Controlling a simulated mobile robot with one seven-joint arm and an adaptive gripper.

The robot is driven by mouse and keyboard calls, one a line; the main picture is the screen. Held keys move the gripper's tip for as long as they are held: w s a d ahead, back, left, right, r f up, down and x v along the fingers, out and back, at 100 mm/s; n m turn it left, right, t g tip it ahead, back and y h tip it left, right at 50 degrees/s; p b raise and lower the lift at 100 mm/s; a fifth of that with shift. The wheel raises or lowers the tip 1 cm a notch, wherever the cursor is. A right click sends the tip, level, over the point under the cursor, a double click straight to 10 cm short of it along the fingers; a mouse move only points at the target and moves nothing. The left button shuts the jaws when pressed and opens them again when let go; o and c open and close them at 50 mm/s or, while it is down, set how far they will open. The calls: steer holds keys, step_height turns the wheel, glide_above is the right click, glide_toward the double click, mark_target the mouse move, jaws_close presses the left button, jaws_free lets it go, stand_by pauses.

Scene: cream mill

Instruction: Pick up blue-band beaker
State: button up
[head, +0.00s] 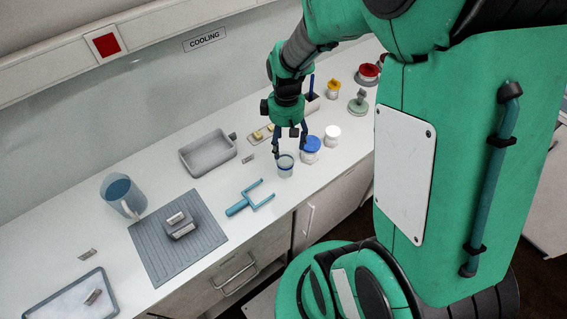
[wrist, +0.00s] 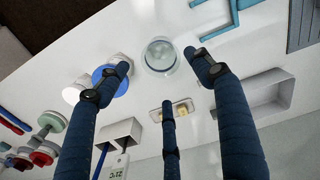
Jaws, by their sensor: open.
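The blue-band beaker (head: 285,168) is a small clear beaker with a bluish band, standing upright on the white counter near its front edge. In the wrist view the beaker (wrist: 160,56) shows from above at top centre, its round rim in full view. My gripper (head: 290,143) is open and empty, its fingers pointing down above the beaker. In the wrist view my gripper (wrist: 156,72) has its fingers spread, with the beaker's rim between and beyond the two outer tips. I cannot tell whether a finger touches it.
A blue-lidded jar (head: 311,149) stands close to the right of the beaker, with a white jar (head: 332,136) beyond. A blue forked tool (head: 248,199) lies to the left. A grey tray (head: 208,154), a pitcher (head: 122,196) and a ribbed mat (head: 160,255) stand farther left.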

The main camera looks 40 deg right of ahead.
mark_target(286, 159)
steer(key=shift+f, duration=0.1)
steer(key=shift+f+b, duration=0.65)
steer(key=shift+f, duration=3.6)
steer(key=shift+f+b, duration=0.65)
steer(key=shift+f, duration=1.95)
steer(key=c, duration=1)
